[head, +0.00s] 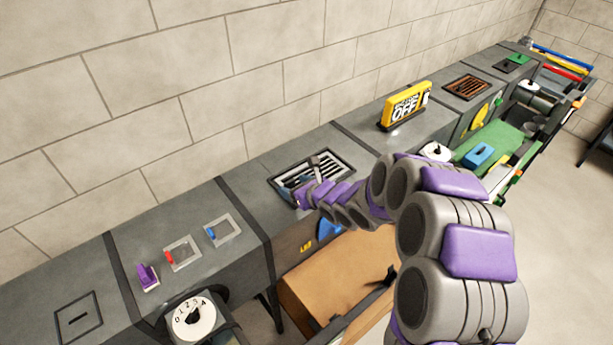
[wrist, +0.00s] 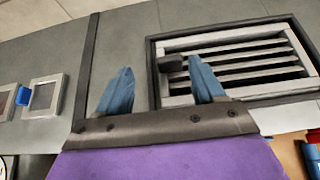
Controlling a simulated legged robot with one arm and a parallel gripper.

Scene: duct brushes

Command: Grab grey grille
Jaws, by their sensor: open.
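The grey grille (wrist: 240,45) is a light grey slatted panel in a dark frame on top of the duct. In the head view the grille (head: 330,169) lies mid-duct, partly hidden by the end of my arm.
Small framed switches, one with a blue tab (head: 211,233) and one with a red tab (head: 169,257), lie left of the grille. A cardboard box (head: 335,275) stands below the duct.

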